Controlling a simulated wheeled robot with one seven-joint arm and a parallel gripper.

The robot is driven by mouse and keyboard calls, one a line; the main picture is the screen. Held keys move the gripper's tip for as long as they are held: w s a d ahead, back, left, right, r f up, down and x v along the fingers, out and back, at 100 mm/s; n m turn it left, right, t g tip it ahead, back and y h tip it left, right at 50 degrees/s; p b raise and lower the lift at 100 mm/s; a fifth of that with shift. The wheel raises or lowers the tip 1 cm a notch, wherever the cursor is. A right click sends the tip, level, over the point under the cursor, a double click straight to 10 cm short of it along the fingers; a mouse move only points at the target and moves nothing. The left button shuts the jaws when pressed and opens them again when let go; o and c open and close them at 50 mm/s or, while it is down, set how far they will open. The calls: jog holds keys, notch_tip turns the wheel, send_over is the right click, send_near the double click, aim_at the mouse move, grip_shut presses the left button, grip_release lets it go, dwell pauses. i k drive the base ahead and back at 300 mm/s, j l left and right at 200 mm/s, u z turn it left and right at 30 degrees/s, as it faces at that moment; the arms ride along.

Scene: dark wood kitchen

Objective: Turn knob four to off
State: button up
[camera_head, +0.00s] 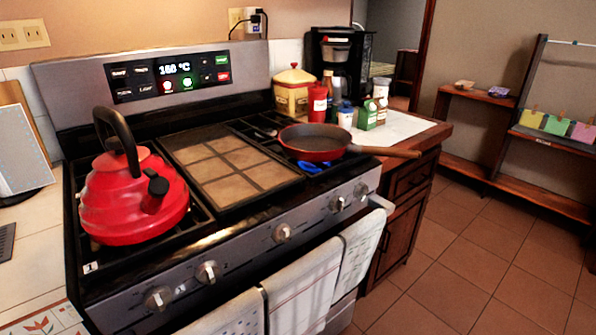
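The stove (215,250) has a row of several round silver knobs along its sloped front panel. Counting from the left, the fourth knob (337,204) sits toward the right end, close to the last knob (361,190). I cannot read its pointer position or any number beside it. A blue flame (312,166) burns under a red-rimmed frying pan (318,139) on the right front burner. The first knob (158,298), second knob (207,272) and middle knob (283,232) are further left. My gripper is not in view.
A red kettle (132,195) stands on the left burners. The pan's wooden handle (385,151) sticks out rightward over the counter. Towels (305,290) hang on the oven rail below the knobs. Jars and a coffee maker (340,62) crowd the right counter. The tiled floor (470,260) is clear.

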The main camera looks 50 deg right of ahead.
aim_at(360, 190)
jog(key=z, duration=1.1)
